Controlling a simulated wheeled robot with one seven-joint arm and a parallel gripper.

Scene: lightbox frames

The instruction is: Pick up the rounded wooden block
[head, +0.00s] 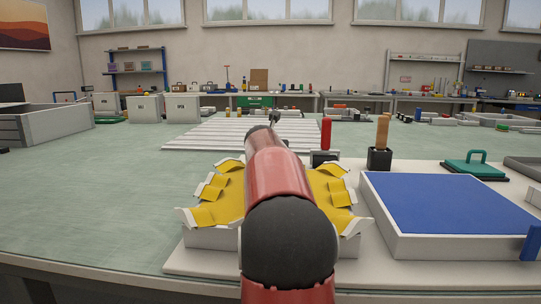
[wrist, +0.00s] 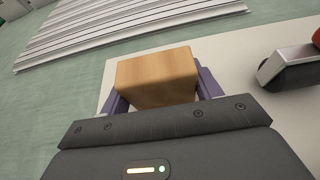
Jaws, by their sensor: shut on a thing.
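The rounded wooden block (wrist: 157,75) is light brown with visible grain and shows in the wrist view between the two purple fingers of my gripper (wrist: 160,94). My gripper is shut on it. Its top and one side face the camera; its lower part is hidden by the gripper body. A pale board lies below it, and I cannot tell whether the block touches that board. In the head view my red and black arm hides the block and the gripper.
A yellow-lined white holder (head: 208,212) stands around my arm in the head view. A blue-topped box (head: 450,212) is at right. A black holder with a wooden peg (head: 379,158) and a slatted white panel (head: 190,138) stand beyond.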

